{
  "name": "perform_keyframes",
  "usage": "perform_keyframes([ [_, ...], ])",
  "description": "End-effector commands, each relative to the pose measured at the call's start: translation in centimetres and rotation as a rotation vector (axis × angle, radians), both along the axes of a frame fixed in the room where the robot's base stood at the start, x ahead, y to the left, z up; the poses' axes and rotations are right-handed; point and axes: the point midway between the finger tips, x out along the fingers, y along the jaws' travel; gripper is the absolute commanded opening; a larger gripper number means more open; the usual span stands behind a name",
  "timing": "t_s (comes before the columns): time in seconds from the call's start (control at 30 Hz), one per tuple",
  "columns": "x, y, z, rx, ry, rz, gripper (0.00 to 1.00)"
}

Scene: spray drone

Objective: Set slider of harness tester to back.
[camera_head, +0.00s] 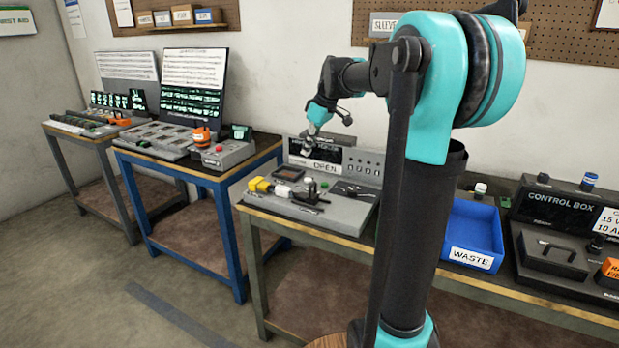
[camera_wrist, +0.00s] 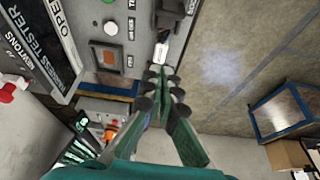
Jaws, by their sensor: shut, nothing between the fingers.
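The harness tester (camera_head: 340,212) is a grey box on the olive-legged table, with a raised back panel and a display reading OPEN. In the wrist view its name panel (camera_wrist: 40,45) shows at left, with its grey face beside it. A dark post-like part (camera_head: 311,188) stands on the tester's front in the head view; I cannot tell surely that it is the slider.
A yellow connector (camera_head: 261,185) lies at the tester's left front. A blue WASTE bin (camera_head: 472,235) and a control box (camera_head: 560,210) stand to the right. A blue-legged table (camera_head: 228,172) with other equipment is at left. Clear floor lies in front.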

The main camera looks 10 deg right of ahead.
Motion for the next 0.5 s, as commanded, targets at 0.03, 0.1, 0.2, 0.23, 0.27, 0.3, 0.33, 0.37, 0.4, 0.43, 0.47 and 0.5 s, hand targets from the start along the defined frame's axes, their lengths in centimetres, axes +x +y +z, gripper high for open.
perform_keyframes([
  [0.03, -0.34, 0.03, 0.25, -0.008, 0.003, 0.020, 0.00],
  [0.1, -0.54, 0.02, 0.39, -0.015, 0.003, 0.036, 0.00],
  [0.2, -0.58, 0.00, 0.41, -0.017, 0.004, 0.040, 0.00],
  [0.23, -0.57, 0.00, 0.40, -0.016, 0.004, 0.039, 0.00],
  [0.27, -0.56, 0.01, 0.40, -0.016, 0.004, 0.039, 0.00],
  [0.3, -0.56, 0.00, 0.40, -0.015, 0.004, 0.038, 0.00],
  [0.33, -0.56, 0.00, 0.40, -0.015, 0.004, 0.038, 0.00],
  [0.37, -0.55, 0.00, 0.39, -0.015, 0.004, 0.038, 0.00],
  [0.4, -0.54, 0.00, 0.37, -0.015, 0.004, 0.038, 0.00],
  [0.43, -0.52, 0.02, 0.31, -0.015, 0.004, 0.038, 0.00],
  [0.47, -0.50, 0.05, 0.23, -0.014, 0.004, 0.037, 0.00],
  [0.5, -0.44, 0.10, 0.05, -0.014, 0.004, 0.037, 0.00],
])
